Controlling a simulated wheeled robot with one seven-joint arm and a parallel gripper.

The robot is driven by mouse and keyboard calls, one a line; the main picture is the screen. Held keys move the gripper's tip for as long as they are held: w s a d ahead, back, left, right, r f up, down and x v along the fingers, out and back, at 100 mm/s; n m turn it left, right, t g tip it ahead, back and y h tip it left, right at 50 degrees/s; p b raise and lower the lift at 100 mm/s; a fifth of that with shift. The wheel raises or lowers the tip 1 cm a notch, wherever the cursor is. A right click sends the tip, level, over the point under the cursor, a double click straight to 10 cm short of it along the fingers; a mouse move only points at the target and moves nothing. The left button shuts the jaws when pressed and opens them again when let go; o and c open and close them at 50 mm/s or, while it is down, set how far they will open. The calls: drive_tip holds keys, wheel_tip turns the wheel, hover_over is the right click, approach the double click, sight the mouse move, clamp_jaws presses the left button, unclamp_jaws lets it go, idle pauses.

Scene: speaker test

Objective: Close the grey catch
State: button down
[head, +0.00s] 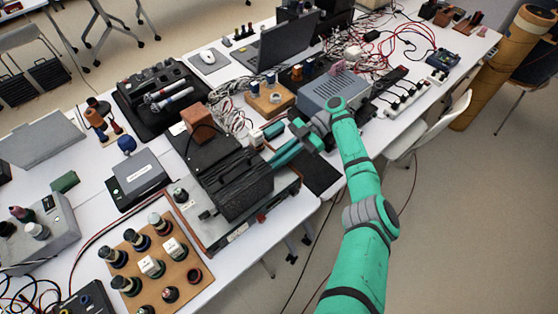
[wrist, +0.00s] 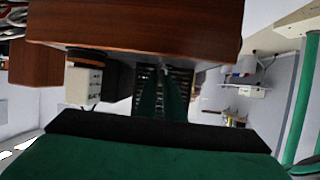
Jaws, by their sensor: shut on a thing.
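My gripper (head: 273,163) reaches in from the right to the side of a black ribbed box (head: 240,187) on the long white bench. In the wrist view, my two green fingers (wrist: 164,80) come close together in front of a dark ribbed face (wrist: 184,90), under a brown wooden edge. A small pale grey bit, which I take to be the grey catch (wrist: 165,67), shows at their tips. It is mostly hidden by the fingers, and its position cannot be told. In the head view the catch cannot be made out.
A wooden block (head: 198,120) sits on a dark case behind the ribbed box. A grey metal box (head: 333,92) stands close behind my arm. A board with several knobs (head: 155,262) lies at the front.

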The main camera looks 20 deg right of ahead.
drive_tip(key=shift+w+a+n+g, duration=0.1)
drive_tip(key=shift+w+n+g, duration=0.05)
drive_tip(key=shift+n+g, duration=0.45)
drive_tip(key=shift+n, duration=0.3)
drive_tip(key=c, duration=2.2)
unclamp_jaws()
drive_tip(key=shift+o, duration=0.2)
drive_tip(key=shift+s+m+t, duration=0.25)
drive_tip(key=shift+m+t, duration=0.65)
drive_tip(key=shift+m, duration=0.2)
